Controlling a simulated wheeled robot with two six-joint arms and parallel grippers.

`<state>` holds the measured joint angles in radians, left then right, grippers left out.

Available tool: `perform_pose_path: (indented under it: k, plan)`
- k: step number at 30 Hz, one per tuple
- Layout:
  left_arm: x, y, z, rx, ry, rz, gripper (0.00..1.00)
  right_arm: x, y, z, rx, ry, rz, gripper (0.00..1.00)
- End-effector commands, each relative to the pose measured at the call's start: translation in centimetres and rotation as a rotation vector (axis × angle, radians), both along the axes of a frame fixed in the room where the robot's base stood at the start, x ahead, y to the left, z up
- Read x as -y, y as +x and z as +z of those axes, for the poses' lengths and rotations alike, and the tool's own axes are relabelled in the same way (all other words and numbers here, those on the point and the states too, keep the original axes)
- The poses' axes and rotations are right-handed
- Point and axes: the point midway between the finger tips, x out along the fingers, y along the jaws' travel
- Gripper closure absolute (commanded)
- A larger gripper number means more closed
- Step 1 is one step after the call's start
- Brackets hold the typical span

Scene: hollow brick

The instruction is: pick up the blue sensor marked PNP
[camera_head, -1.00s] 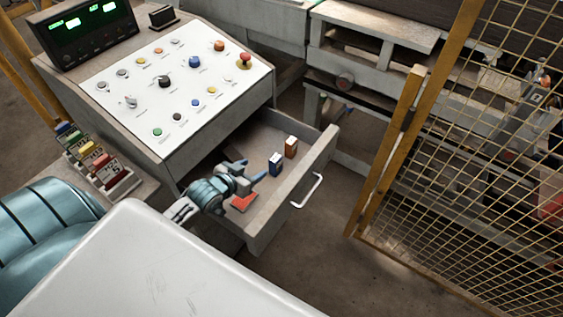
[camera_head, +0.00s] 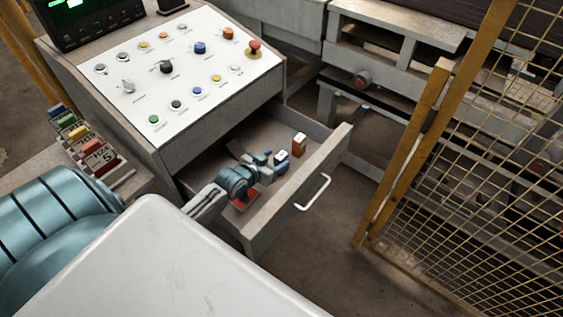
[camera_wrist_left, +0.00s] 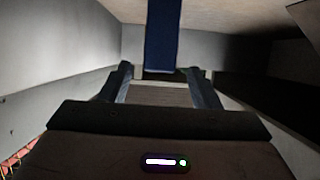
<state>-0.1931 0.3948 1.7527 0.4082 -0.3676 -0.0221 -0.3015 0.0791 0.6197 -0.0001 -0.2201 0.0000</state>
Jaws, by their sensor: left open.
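The blue sensor (camera_head: 283,157), a small upright box with a pale top, stands in the open drawer (camera_head: 262,223). I cannot read its marking. My left gripper (camera_head: 274,165) is low in the drawer, right beside the sensor and partly covering it. In the left wrist view the blue sensor (camera_wrist_left: 162,38) lies between the lines of the two fingers, with a gap on each side. The gripper (camera_wrist_left: 160,76) is open there and holds nothing. My right gripper is not in view.
An orange-brown box (camera_head: 299,144) stands just behind the sensor in the drawer. A red flat thing (camera_head: 245,201) lies under my left gripper. The control panel (camera_head: 180,75) overhangs the drawer's back. A yellow mesh fence (camera_head: 455,165) stands to the right.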

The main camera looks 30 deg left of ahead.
Motion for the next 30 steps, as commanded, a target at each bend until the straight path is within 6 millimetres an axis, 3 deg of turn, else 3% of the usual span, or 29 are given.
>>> perform_pose_path:
  k: [13,23,30]
  plan:
    - [0.5,4.7,-1.4,-0.001,-0.002,0.001,0.44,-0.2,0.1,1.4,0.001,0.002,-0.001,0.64]
    - [0.5,5.3,-1.7,0.000,0.001,0.000,0.44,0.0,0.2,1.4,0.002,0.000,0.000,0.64]
    - [0.5,5.3,-1.7,0.000,0.001,0.000,0.91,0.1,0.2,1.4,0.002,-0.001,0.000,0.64]
